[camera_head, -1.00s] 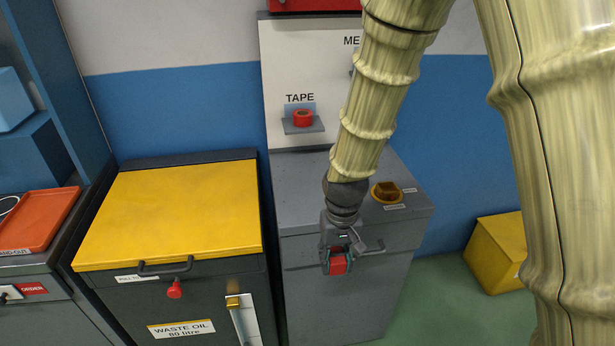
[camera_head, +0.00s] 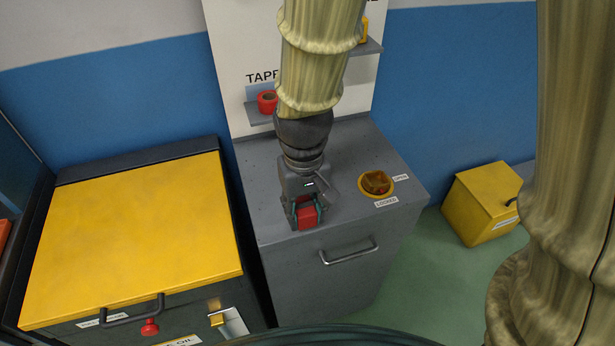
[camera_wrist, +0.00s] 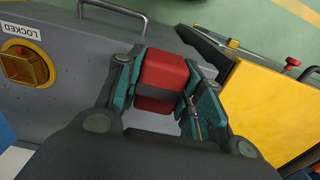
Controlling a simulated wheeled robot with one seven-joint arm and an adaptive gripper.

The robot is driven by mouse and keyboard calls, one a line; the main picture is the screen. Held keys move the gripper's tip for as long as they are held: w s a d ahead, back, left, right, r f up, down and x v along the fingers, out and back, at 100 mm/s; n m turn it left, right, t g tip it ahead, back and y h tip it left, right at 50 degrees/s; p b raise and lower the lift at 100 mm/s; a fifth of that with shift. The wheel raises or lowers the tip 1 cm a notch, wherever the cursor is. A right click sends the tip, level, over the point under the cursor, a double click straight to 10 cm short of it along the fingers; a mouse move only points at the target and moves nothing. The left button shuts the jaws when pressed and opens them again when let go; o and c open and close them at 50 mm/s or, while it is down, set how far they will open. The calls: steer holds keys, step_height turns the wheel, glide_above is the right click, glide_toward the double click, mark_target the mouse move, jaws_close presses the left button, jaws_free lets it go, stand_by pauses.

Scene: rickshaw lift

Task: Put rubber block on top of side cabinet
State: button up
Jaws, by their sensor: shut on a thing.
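The red rubber block (camera_head: 307,217) is between the fingers of my gripper (camera_head: 305,212). In the wrist view the block (camera_wrist: 162,80) is clamped between the two teal-edged fingers of my gripper (camera_wrist: 163,88). The grey side cabinet (camera_head: 345,160) stands below, with a handle on its front. In the head view the block overlaps the front left part of the cabinet top. I cannot tell whether it touches the surface. The cabinet (camera_wrist: 90,70) also shows in the wrist view, beside and beneath the block.
A yellow and orange rotary switch (camera_head: 376,184) sits on the cabinet top at right. A red tape roll (camera_head: 267,101) rests on a shelf behind. A yellow-lidded waste oil bin (camera_head: 140,240) stands at left, and a yellow box (camera_head: 483,205) on the floor at right.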

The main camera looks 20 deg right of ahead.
steer(key=w+d, duration=0.1)
steer(key=w, duration=0.2)
steer(key=w+d+p, duration=0.1)
steer(key=w+d, duration=0.1)
steer(key=w, duration=0.2)
steer(key=w+d+f+p, duration=0.1)
steer(key=w+d, duration=0.1)
steer(key=w, duration=0.2)
steer(key=shift+w+d+f, duration=0.1)
steer(key=shift+w, duration=0.05)
steer(key=shift+f+p, duration=0.55)
steer(key=shift+f, duration=1.2)
steer(key=shift+f, duration=0.15)
steer(key=o, duration=1.1)
steer(key=shift+r+b, duration=0.95)
steer(key=shift+r, duration=5.2)
